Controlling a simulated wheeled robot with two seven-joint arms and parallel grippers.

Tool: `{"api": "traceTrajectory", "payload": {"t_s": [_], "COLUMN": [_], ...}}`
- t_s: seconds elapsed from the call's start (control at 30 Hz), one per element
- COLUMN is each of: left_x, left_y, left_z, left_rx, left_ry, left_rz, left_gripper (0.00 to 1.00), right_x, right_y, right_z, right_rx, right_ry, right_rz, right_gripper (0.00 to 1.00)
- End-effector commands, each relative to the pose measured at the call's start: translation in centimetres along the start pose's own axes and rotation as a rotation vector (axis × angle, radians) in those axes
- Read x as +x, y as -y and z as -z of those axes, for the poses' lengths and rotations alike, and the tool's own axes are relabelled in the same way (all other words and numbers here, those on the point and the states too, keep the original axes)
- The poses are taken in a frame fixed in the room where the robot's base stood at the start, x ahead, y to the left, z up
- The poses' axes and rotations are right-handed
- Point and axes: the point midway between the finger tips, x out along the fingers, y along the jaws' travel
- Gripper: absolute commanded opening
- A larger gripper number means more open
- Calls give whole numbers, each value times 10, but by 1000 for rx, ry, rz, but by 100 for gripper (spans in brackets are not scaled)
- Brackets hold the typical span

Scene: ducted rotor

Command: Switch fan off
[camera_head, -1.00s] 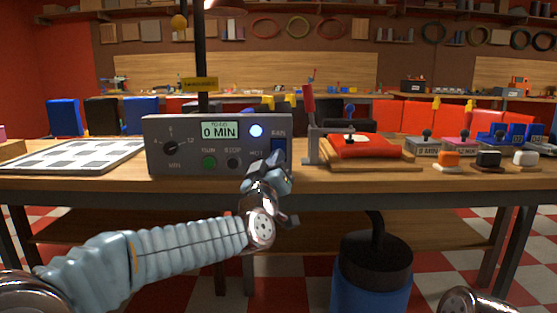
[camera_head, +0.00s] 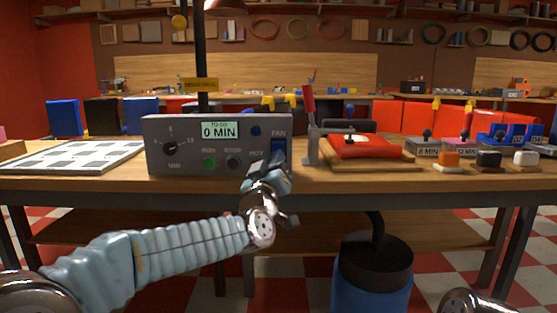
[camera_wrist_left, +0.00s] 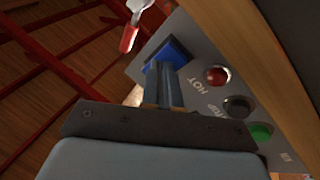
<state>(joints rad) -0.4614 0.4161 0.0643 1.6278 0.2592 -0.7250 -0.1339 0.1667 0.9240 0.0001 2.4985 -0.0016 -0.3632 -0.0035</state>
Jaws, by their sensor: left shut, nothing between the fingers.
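The grey control box (camera_head: 160,128) stands on the bench with its panel facing me. Its blue FAN rocker switch (camera_head: 279,146) is at the right end, partly hidden by my gripper; it also shows in the left wrist view (camera_wrist_left: 170,50). The round blue lamp (camera_head: 256,131) left of the FAN label is dark. The display (camera_head: 219,130) reads 0 MIN. My left gripper (camera_head: 273,163) is shut and empty, just in front of the switch's lower part. In the left wrist view its fingertips (camera_wrist_left: 163,72) overlap the switch's near edge; I cannot tell whether they touch.
A red-handled lever (camera_head: 309,120) stands close to the box's right side, beside a red pad (camera_head: 365,146) on a wooden board. A blue canister (camera_head: 372,285) stands below the bench front.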

Motion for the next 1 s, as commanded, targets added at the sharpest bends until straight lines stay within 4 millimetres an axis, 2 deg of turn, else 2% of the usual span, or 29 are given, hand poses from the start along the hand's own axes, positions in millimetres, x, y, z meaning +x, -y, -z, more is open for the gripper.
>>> {"api": "traceTrajectory", "payload": {"t_s": [0.4, 0.77, 1.0], "left_x": [-12, -14, -30], "left_y": [-9, -10, -22], "left_z": [8, 11, 22], "left_rx": [0, -1, -1], "left_ry": [0, -1, -1], "left_rz": [-1, -1, -2], "left_gripper": [0, 0, 0], "right_x": [3, 3, 3], "right_y": [-1, -1, -1], "right_z": [0, 0, 0], "right_rx": [0, 0, 0], "right_ry": [0, 0, 0], "right_rz": [0, 0, 0], "right_gripper": [43, 43, 43]}}
